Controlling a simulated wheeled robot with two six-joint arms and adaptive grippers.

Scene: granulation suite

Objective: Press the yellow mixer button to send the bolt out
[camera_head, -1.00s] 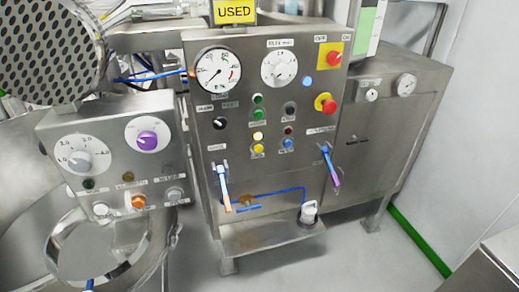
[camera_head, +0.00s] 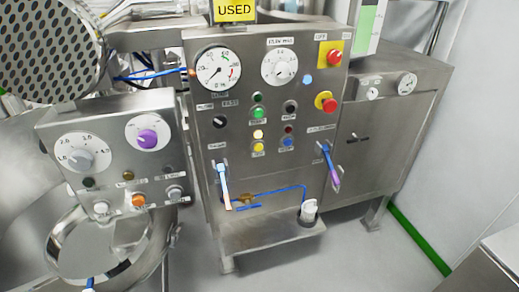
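I cannot make out a bolt. Neither of my grippers is in view, and nothing covers the yellow buttons.
Blue-tipped levers stick out at the panel's lower left (camera_head: 223,185) and lower right (camera_head: 330,168). Red knobs on yellow plates (camera_head: 334,57) are at its right. A smaller control box (camera_head: 75,128) stands at left. A steel shelf (camera_head: 255,240) juts out below. Grey floor is open in front.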

